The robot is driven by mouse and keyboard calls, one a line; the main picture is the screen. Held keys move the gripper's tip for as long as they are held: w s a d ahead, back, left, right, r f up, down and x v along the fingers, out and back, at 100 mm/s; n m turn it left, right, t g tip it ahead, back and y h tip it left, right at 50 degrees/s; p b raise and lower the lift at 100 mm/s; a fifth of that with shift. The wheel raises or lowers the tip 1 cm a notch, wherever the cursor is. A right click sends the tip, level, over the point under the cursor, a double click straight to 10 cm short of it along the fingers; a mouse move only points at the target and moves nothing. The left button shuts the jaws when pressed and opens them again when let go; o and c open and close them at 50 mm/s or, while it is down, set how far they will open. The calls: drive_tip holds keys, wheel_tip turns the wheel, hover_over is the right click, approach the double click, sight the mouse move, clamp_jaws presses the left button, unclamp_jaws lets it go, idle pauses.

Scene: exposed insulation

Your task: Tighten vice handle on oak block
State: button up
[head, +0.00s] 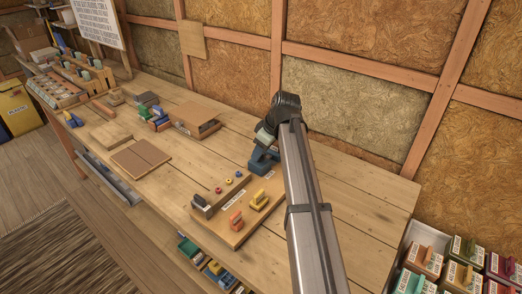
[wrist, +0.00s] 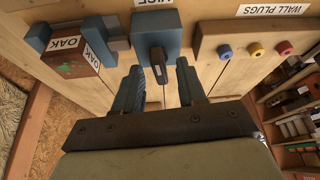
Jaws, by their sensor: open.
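The blue vice (wrist: 157,32) is at the top middle of the wrist view, under a partly cut-off label. Its dark handle (wrist: 158,62) sticks out towards me. The oak block (wrist: 72,60), brown with OAK labels, sits by blue-grey jaw parts at the left. My gripper (wrist: 160,70) is open, its two blue fingers reaching towards the vice. The handle appears between the fingertips, closer to the left one; I cannot tell whether they touch. In the head view the blue vice (head: 262,161) is below my wrist, and my fingers cannot be told apart there.
A wooden holder with wall plugs (wrist: 256,50) is right of the vice in the wrist view. In the head view, a board with orange and yellow pieces (head: 238,222) lies nearby. The bench (head: 190,165) has clear wood left of the vice. A wall of insulation panels (head: 355,110) stands behind.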

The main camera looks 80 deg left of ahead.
clamp_jaws()
idle(0.4)
drive_tip(key=shift+s+d+m+t+y, duration=0.15)
drive_tip(key=shift+m+t+y, duration=0.15)
drive_tip(key=shift+m, duration=1.7)
